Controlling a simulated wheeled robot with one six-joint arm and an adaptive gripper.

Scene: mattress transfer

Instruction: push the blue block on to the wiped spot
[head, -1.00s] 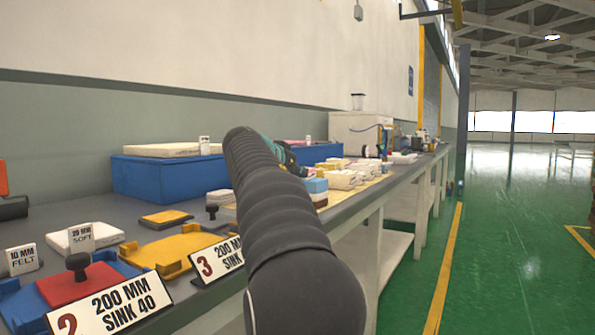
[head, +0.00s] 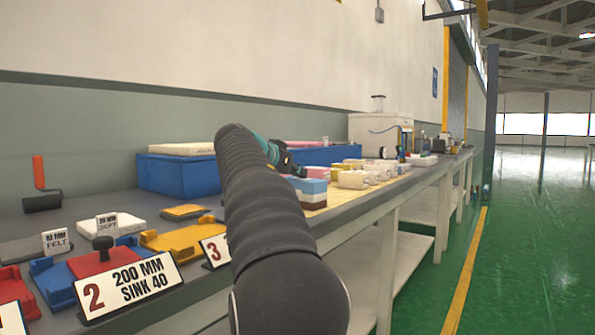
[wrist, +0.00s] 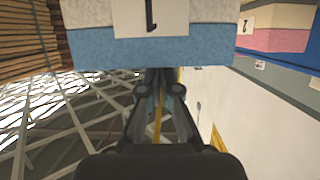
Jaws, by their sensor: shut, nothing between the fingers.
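A layered block with a blue top (head: 312,186), a white middle and a brown base stands on the bench near its front edge. In the wrist view, its blue layer (wrist: 150,48) and a white layer with a label fill the top of the picture. My gripper (head: 297,170) is shut and empty, by the upper back of this block. In the wrist view, my fingertips (wrist: 160,84) end at the edge of the blue layer; I cannot tell whether they touch. I cannot make out a wiped spot.
Several pale and yellow blocks (head: 355,180) stand beyond the layered block. A long blue box (head: 176,175) stands along the wall. Nearer me are a yellow tray (head: 186,241) and a number 2 sign (head: 130,287). The green floor (head: 540,270) on the right is clear.

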